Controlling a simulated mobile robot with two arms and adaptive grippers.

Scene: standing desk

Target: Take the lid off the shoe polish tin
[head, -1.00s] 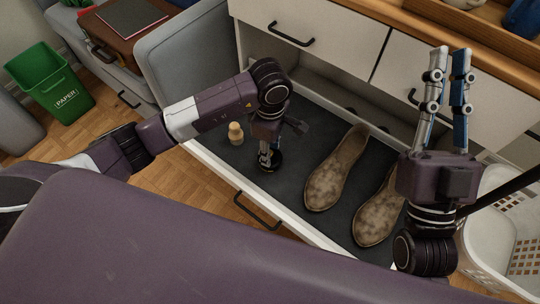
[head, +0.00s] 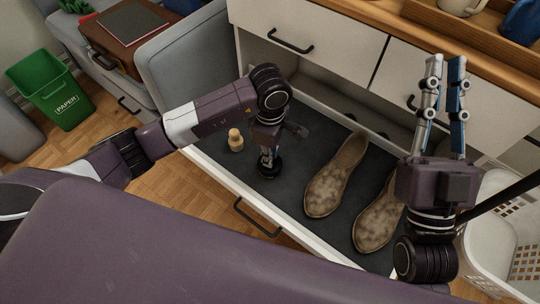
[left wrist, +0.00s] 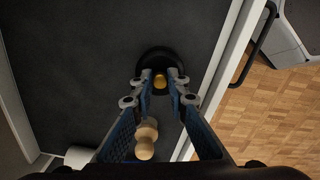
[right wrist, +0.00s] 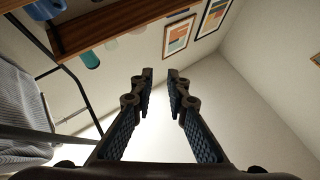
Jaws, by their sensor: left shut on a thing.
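The shoe polish tin (head: 268,171) is black and round, and it sits on the dark floor of the open drawer. In the left wrist view its black top (left wrist: 153,58) shows a small gold knob (left wrist: 160,82) between my fingertips. My left gripper (head: 267,157) points straight down over the tin and is shut on the knob of the lid. I cannot see any gap between lid and tin. My right gripper (head: 444,62) is raised at the right, empty and open, with its fingers pointing up.
A small wooden-handled item (head: 236,140) stands in the drawer left of the tin. Two mottled brown shoes (head: 335,176) lie to the right. The drawer's white front wall (head: 225,178) is close to the tin. A white basket (head: 490,235) stands at the far right.

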